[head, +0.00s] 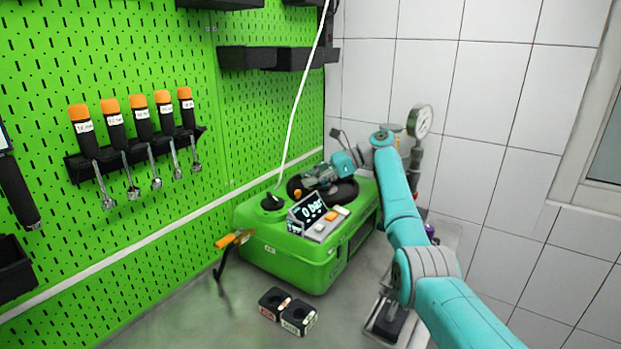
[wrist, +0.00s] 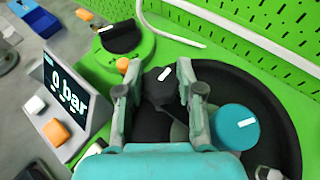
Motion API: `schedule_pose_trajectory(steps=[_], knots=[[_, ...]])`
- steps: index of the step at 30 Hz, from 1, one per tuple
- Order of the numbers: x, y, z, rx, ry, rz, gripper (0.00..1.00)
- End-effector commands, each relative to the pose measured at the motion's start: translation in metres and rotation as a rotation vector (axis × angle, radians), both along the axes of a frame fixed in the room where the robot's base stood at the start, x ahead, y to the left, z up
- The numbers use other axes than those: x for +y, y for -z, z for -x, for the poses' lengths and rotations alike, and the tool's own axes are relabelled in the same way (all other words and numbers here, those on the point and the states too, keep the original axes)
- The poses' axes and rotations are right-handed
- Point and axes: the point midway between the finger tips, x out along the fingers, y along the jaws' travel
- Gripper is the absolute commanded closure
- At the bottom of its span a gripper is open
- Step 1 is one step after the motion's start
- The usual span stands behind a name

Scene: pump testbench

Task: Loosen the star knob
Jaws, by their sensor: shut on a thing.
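The star knob (wrist: 158,88) is black with a white mark on top and sits in the round black recess of the green pump unit. In the wrist view my gripper (wrist: 157,78) has one finger on each side of it and is shut on it. In the head view my gripper (head: 319,178) is over the top of the green pump unit (head: 285,252), and the knob cannot be made out there. A teal round part (wrist: 235,127) with a white mark lies to the right of my right finger.
The display (wrist: 62,85) reads 0 bar, with an orange button (wrist: 56,132) beside it. A black knob (wrist: 120,38) stands on the unit's green top. A pressure gauge (head: 420,121) stands behind. Two black blocks (head: 298,317) lie in front on the bench.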

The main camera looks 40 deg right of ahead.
Motion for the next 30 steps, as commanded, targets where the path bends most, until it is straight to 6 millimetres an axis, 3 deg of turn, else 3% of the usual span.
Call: schedule_pose_trajectory(steps=[8, 9, 12, 23, 30], knots=[[0.000, 0.000, 0.000, 0.001, 0.000, 0.001, 0.98], [0.000, 0.000, 0.000, 0.001, 0.000, 0.001, 0.56], [0.000, 0.000, 0.000, 0.001, 0.000, 0.001, 0.38], [0.000, -0.004, 0.000, -0.001, 0.001, 0.001, 0.38], [0.000, -0.039, 0.000, -0.002, 0.000, 0.002, 0.38]])
